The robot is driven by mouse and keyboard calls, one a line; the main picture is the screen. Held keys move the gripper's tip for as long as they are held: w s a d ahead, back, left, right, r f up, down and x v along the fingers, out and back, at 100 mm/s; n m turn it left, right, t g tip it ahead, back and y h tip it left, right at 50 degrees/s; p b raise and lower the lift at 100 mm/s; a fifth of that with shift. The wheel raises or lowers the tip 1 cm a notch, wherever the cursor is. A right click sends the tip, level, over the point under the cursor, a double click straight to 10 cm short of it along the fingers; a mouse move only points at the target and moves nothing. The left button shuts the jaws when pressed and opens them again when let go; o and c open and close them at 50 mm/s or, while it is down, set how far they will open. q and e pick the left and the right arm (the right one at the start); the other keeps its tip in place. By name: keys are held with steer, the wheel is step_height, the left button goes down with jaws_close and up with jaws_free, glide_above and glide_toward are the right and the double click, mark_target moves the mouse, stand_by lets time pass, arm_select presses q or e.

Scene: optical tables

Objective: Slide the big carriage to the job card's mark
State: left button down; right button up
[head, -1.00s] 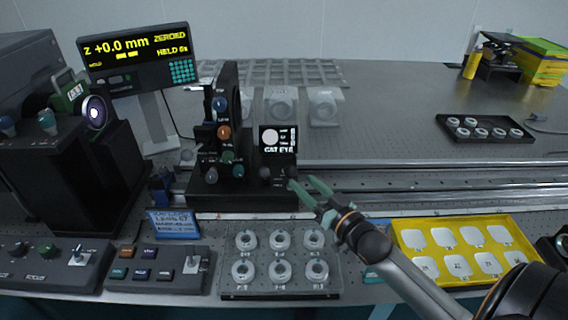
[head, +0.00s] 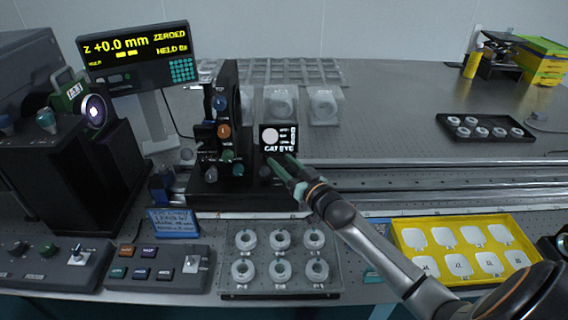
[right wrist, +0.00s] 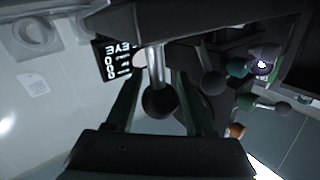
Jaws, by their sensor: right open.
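The big carriage (head: 235,196) is a black base on the rail. It carries tall dark plates with coloured knobs and a small CAT EYE screen (head: 279,140). My right gripper (head: 280,162) is open in front of the carriage's right part, just below the screen. In the right wrist view a dark ball knob (right wrist: 160,103) on a metal stem lies between its open fingers (right wrist: 157,85); contact cannot be told. The blue job card (head: 173,223) stands in front of the carriage, its writing too small to read. The display (head: 138,58) reads z +0.0 mm, ZEROED. My left gripper is not in view.
The rail (head: 420,178) runs clear to the right. In front are a tray of round optics (head: 281,285), a yellow tray (head: 402,240) of white pieces and control boxes (head: 158,272). A bulky black instrument (head: 75,165) stands left. A dark tray (head: 485,131) lies back right.

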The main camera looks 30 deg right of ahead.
steer(key=shift+c, duration=0.4)
jaws_close()
stand_by(0.9)
